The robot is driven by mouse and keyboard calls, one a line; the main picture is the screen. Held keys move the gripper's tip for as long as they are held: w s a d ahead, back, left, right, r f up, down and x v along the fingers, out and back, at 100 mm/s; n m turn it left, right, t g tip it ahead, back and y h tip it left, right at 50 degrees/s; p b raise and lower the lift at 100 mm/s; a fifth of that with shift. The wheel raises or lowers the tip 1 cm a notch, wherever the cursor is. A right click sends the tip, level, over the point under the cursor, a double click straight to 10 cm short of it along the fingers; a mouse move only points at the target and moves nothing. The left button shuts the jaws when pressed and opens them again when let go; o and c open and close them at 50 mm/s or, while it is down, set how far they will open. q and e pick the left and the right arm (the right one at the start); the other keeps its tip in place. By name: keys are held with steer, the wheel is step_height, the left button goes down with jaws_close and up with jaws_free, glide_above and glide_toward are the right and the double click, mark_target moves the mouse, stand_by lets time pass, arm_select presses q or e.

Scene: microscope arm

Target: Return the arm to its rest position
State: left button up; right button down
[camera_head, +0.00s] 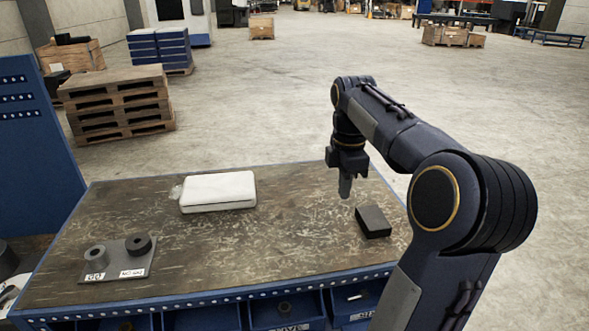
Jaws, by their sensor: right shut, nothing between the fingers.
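My right arm comes in from the right and arches over the right part of the workbench (290,238). My right gripper (345,188) hangs from it, pointing down, with its fingers together and nothing between them. It appears above the bench top, near a small black block (373,222) that lies to its lower right. I cannot tell its exact height above the surface. My left gripper is not in view. No microscope can be made out.
A white case (218,191) lies on the bench's back middle. A grey plate (118,262) with a grey ring (96,257) and a black ring (138,244) sits front left. Blue bins (285,310) hang below the front edge. Stacked pallets (117,103) stand behind. The bench's middle is clear.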

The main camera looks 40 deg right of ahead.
steer(key=s+a+f+m+t+y, duration=0.1)
steer(key=s+a+f+m+t, duration=0.1)
steer(key=a, duration=0.7)
steer(key=s+a+f+m+t+y, duration=0.1)
steer(key=s+a+f+m, duration=0.4)
steer(key=a+m, duration=0.2)
steer(key=s+a+f+m+t+y, duration=0.1)
steer(key=s+a+f+m+t, duration=0.1)
steer(key=a, duration=1)
steer(key=shift+s+f+m+t+y, duration=0.35)
steer(key=shift+s+f+m, duration=0.4)
steer(key=shift+s+m, duration=0.35)
